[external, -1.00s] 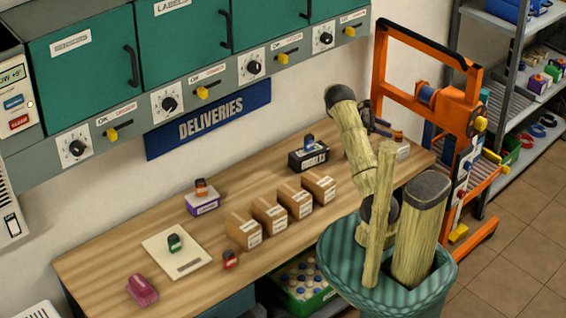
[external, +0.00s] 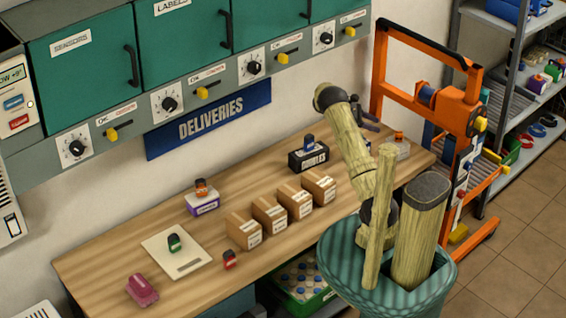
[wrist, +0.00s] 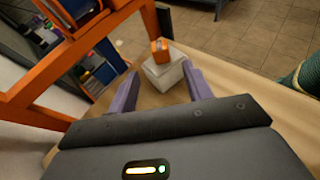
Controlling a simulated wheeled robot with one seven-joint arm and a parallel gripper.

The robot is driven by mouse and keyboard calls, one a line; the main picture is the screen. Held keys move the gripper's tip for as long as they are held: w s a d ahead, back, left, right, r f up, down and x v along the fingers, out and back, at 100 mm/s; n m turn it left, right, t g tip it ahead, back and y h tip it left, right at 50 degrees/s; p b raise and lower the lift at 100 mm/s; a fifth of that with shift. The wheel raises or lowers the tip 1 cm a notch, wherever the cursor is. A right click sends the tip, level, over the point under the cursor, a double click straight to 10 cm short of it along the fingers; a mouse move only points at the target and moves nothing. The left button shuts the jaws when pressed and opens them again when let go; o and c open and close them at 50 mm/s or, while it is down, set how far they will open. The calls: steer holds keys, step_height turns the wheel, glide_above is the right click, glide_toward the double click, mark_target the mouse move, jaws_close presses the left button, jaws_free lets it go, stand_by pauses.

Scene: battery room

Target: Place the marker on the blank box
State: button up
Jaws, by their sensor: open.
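A pale box with no readable label (external: 403,149) stands at the far right end of the table. A small orange block (external: 398,136) sits on top of it. In the wrist view the pale box (wrist: 163,74) and the orange block (wrist: 159,50) are ahead of my gripper (wrist: 161,85), between the lines of its two fingers. The fingers are spread apart with nothing between them. In the external view my gripper (external: 369,118) is above and left of the pale box, partly hidden by my arm. I cannot tell which small block is the marker.
A black box with a blue block (external: 309,141), several brown cartons (external: 270,215) and a purple box with an orange block (external: 201,187) stand on the table (external: 110,258). A green block (external: 174,242) is on a white board. An orange frame (external: 378,75) rises near the right end.

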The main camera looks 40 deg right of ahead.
steer(key=shift+a, duration=0.1)
steer(key=s+a+m+t+y, duration=0.2)
steer(key=a+t, duration=0.1)
steer(key=a, duration=0.8)
steer(key=s+a+r+m+t+y, duration=0.1)
steer(key=a+m+t+y, duration=0.1)
steer(key=a, duration=1)
steer(key=s+a+r+m+t+y, duration=0.1)
steer(key=a+t+y, duration=0.3)
steer(key=a, duration=0.7)
steer(key=shift+s+a+m+t, duration=0.35)
steer(key=shift+s+m+t, duration=0.3)
steer(key=shift+s, duration=0.2)
steer(key=s+a+m+t+y, duration=0.1)
steer(key=s+a+m, duration=0.1)
steer(key=s+a, duration=0.3)
steer(key=shift+s+a+r+m+t, duration=0.25)
steer(key=shift+a+r+m+t, duration=0.15)
steer(key=shift+a, duration=0.45)
steer(key=p+v, duration=0.3)
steer(key=shift+w+d+r, duration=0.1)
steer(key=shift+w+r, duration=0.1)
steer(key=shift+w, duration=0.15)
